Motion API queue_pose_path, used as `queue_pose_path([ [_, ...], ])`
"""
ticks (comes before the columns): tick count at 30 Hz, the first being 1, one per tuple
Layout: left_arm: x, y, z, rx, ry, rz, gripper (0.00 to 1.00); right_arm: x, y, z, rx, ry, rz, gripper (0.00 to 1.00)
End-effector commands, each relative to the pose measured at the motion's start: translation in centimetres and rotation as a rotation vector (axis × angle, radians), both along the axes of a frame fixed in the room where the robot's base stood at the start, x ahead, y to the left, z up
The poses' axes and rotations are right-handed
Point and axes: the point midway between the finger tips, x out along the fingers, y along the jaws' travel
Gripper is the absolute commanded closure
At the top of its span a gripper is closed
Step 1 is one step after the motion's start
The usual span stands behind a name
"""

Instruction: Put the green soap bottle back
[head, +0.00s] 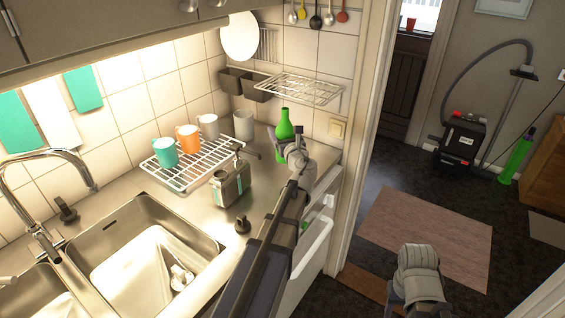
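The green bottle (285,122) stands upright towards the back right end of the counter, near the tiled wall. A grey open-topped holder (231,187) with pale green stripes stands on the counter, left of my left arm. My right arm's grey wrist shows at the bottom right, over the floor; its fingers are not visible.
A wire drying rack (193,163) carries several mugs. A grey cup (243,125) stands beside it. A wire shelf (300,88) juts from the wall above the bottle. The double sink (150,215) is at the left. An open white door or drawer (312,245) is below the counter's end.

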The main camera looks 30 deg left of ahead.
Motion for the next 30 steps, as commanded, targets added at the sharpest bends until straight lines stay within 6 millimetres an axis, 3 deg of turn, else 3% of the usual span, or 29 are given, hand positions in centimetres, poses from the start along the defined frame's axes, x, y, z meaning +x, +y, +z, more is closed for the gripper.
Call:
queue_pose_path([
  [1, 0.0, 0.0, -1.6, 0.0, 0.0, 0.0, 1.0, 0.0, 0.0, -1.6, 0.0, 0.0, 0.0, 0.5],
  [6, 0.0, 0.0, -4.0, 0.0, 0.0, 0.0, 1.0, 0.0, 0.0, -4.0, 0.0, 0.0, 0.0, 0.5],
  [14, 0.0, 0.0, -4.4, 0.0, 0.0, 0.0, 1.0, 0.0, 0.0, -4.4, 0.0, 0.0, 0.0, 0.5],
  [24, 0.0, 0.0, -7.9, 0.0, 0.0, 0.0, 1.0, 0.0, 0.0, -7.9, 0.0, 0.0, 0.001, 0.5],
  [30, 0.0, 0.0, -8.0, 0.0, 0.0, 0.0, 1.0, 0.0, 0.0, -8.0, 0.0, 0.0, 0.001, 0.5],
])
